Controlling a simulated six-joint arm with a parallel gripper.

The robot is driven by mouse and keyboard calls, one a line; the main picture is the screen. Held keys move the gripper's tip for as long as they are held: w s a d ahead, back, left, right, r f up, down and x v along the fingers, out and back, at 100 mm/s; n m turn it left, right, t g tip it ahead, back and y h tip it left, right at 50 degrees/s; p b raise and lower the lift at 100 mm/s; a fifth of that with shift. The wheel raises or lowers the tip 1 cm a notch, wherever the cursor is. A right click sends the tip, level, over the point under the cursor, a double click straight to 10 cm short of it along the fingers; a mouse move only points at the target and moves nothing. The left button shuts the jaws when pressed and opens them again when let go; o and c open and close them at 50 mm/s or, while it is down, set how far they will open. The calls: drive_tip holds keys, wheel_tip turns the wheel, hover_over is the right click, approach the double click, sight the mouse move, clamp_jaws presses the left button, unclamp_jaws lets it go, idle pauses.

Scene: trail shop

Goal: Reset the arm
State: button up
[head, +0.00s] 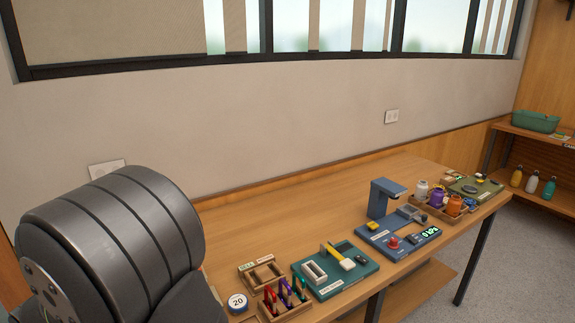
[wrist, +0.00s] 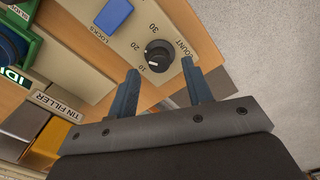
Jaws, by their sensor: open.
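My gripper (wrist: 160,95) shows in the wrist view, with its two blue-grey fingers apart and nothing between them. Beyond the fingertips is a beige panel (wrist: 187,22) with a black dial (wrist: 158,56) marked 10, 20 and 30 and the word COUNT. A blue block or button (wrist: 114,15) sits on the same panel by the word LOCKS. I cannot tell how far the fingertips are from the dial. In the head view a large dark part of my arm fills the lower left, and the gripper is out of sight.
A wooden bench (head: 313,203) runs along the wall. It bears a green board (head: 335,270), a blue press-like device (head: 398,236), a wooden rack of coloured pieces (head: 285,300) and a tray of bottles (head: 439,209). The bench's back strip is clear. A TIN FILLER label (wrist: 54,104) shows in the wrist view.

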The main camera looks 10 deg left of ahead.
drive_tip(key=o, duration=1.2)
drive_tip(key=w+d+r+m+t+y, duration=0.1)
drive_tip(key=w+d+r+m, duration=0.1)
drive_tip(key=d+r+m, duration=0.35)
drive_tip(key=w+d+r+m, duration=0.1)
drive_tip(key=d+r+m, duration=0.1)
drive_tip(key=r+m, duration=0.6)
drive_tip(key=shift+n, duration=0.45)
drive_tip(key=f, duration=0.3)
drive_tip(key=w+f, duration=0.1)
drive_tip(key=f, duration=0.1)
drive_tip(key=a+f, duration=0.1)
drive_tip(key=f, duration=0.2)
drive_tip(key=shift+w+a+f, duration=0.1)
drive_tip(key=shift+w+f, duration=0.05)
drive_tip(key=shift+f, duration=0.15)
drive_tip(key=shift+r, duration=0.1)
drive_tip(key=r, duration=0.6)
drive_tip(key=s+d+r, duration=0.1)
drive_tip(key=r, duration=0.2)
drive_tip(key=shift+r, duration=0.4)
